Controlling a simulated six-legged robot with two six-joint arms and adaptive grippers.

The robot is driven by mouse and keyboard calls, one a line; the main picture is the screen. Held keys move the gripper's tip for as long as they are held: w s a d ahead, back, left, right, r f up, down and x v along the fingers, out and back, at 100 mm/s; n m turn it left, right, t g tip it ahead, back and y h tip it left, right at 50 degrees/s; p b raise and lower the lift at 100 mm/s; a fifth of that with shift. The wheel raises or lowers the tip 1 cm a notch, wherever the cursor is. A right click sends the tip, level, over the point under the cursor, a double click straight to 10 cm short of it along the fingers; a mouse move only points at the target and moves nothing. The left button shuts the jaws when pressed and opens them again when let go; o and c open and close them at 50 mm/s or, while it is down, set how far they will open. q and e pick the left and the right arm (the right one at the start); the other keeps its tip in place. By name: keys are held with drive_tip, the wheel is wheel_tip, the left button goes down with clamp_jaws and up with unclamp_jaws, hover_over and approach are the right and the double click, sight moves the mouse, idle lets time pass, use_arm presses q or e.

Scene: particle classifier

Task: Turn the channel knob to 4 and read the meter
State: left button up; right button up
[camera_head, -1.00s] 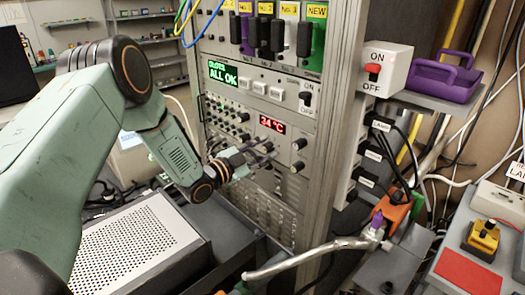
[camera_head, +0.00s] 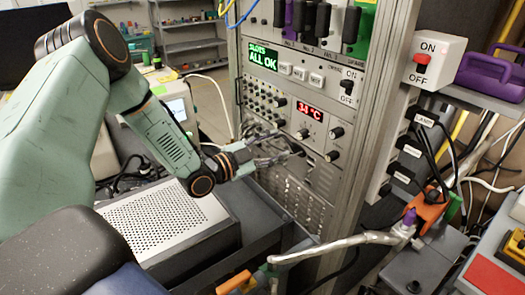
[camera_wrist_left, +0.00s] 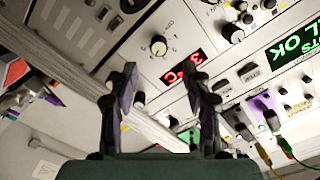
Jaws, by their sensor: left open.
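My left gripper (camera_head: 288,143) is in front of the rack's instrument panel, below and left of the red meter (camera_head: 309,113), which seems to read 34 °C. Its fingers are apart with nothing between them. A dark knob (camera_head: 303,133) is just below the meter, close to the fingertips. In the left wrist view this knob (camera_wrist_left: 158,45) has a white face and marks around it, beyond the open fingers (camera_wrist_left: 160,75). The meter (camera_wrist_left: 185,67) shows beside it. I cannot read the knob's label or setting. My right gripper is not in view.
Other knobs (camera_head: 336,132) sit right of the meter. A green ALL OK display (camera_head: 263,59) is above. An ON/OFF switch box (camera_head: 422,60) and a purple carrier (camera_head: 492,78) are at the right. A perforated metal box (camera_head: 165,225) lies below my arm.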

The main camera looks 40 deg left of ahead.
use_arm(q)
drive_tip(key=v, duration=0.3)
drive_tip(key=shift+s, duration=0.4)
drive_tip(key=shift+w, duration=0.1)
drive_tip(key=shift+f, duration=0.1)
idle(0.4)
